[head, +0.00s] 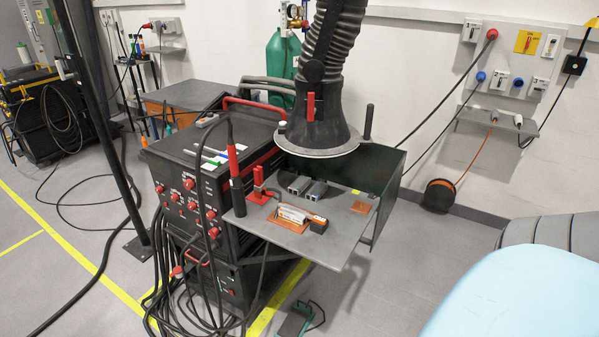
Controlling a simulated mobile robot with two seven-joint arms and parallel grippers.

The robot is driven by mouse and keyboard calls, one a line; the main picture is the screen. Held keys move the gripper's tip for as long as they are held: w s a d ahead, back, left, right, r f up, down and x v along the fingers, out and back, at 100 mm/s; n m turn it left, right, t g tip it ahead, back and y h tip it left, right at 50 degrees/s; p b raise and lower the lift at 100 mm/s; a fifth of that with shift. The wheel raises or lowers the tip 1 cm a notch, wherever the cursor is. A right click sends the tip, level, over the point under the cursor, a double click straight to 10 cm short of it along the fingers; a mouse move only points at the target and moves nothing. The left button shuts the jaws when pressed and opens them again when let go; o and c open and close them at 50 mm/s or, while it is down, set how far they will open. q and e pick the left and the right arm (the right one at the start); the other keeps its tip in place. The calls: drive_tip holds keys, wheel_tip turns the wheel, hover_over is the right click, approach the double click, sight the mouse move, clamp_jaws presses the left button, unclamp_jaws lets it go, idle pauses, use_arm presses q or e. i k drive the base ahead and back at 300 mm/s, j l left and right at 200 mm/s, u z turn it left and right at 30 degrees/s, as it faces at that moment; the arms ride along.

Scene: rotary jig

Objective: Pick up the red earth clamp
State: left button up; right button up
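A small red upright piece that looks like the earth clamp (259,187) stands on the grey metal work shelf (340,237), near its left edge. Its jaws are too small to make out. A red and black handle (236,171) with a cable stands upright just left of it. Neither of my grippers shows in the head view, so nothing is seen touching the clamp.
A white and orange tool (297,215) and grey blocks (307,187) share the shelf. A black extraction hood (318,125) hangs low over it. The black welding machine (190,200) stands left, with loose cables.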

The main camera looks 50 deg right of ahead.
sight(260, 187)
drive_tip(key=z, duration=1.2)
